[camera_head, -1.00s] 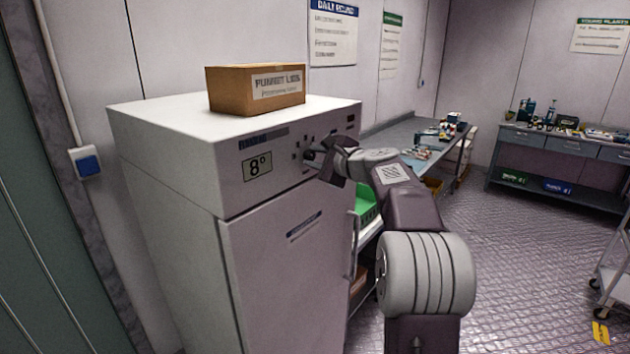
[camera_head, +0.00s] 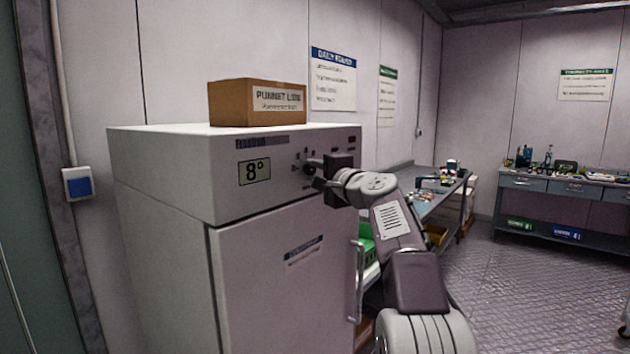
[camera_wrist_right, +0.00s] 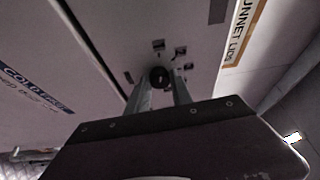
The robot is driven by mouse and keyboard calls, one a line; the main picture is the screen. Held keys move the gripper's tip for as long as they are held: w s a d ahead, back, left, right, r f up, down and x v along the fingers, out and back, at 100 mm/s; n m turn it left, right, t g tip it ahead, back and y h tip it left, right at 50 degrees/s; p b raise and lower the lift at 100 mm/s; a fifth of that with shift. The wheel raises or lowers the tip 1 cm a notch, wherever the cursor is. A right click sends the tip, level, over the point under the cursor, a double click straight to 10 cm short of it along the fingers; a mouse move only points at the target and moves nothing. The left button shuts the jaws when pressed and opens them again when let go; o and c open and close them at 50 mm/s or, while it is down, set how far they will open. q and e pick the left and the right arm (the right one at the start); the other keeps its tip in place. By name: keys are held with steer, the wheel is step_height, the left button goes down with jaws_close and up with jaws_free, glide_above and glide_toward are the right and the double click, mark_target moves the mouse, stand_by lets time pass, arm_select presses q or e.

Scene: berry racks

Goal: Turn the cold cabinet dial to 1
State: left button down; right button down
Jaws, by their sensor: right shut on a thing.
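The cold cabinet (camera_head: 285,265) is a white upright unit with a top control panel. A display (camera_head: 255,171) on the panel reads 8°. The dark round dial (camera_head: 311,168) sits on the panel right of the display, with small marks around it. My right gripper (camera_head: 315,175) reaches the panel from the right and is shut on the dial. In the right wrist view the dial (camera_wrist_right: 160,76) lies between the tips of my two fingers. The dial's pointer setting is too small to read. My left gripper is not in view.
A cardboard box (camera_head: 230,103) labelled for punnet lids stands on the cabinet top. Workbenches with small items (camera_head: 440,182) stand behind to the right. The floor (camera_head: 530,290) at right is clear.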

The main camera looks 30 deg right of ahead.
stand_by(0.4)
steer(key=c, duration=1.1)
jaws_free()
steer(key=shift+c, duration=0.2)
steer(key=s+b, duration=0.3)
steer(key=s, duration=0.6)
steer(key=shift+f+b, duration=0.15)
steer(key=shift+b, duration=0.25)
